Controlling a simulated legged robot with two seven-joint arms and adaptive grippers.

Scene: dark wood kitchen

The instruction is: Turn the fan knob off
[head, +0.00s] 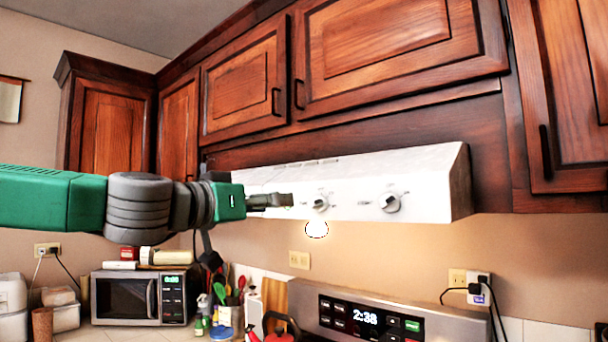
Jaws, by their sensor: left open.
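A white range hood (435,180) hangs under the cabinets, with two round metallic knobs on its front face. The left knob (319,203) is near the middle of the view, and the right knob (390,203) is farther along the hood. Which of them is the fan knob I cannot tell. My left gripper (288,200) comes in from the left at knob height. Its jaws are open and empty, with the tips a little left of the left knob and apart from it in the picture. My arm hides the left end of the hood. My right gripper is not in view.
Dark wood cabinets (240,80) hang above the hood. A lit lamp (317,229) shows under it. Below are the stove's control panel (370,318), a microwave (138,298) and utensils (221,292). The space in front of the right knob is clear.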

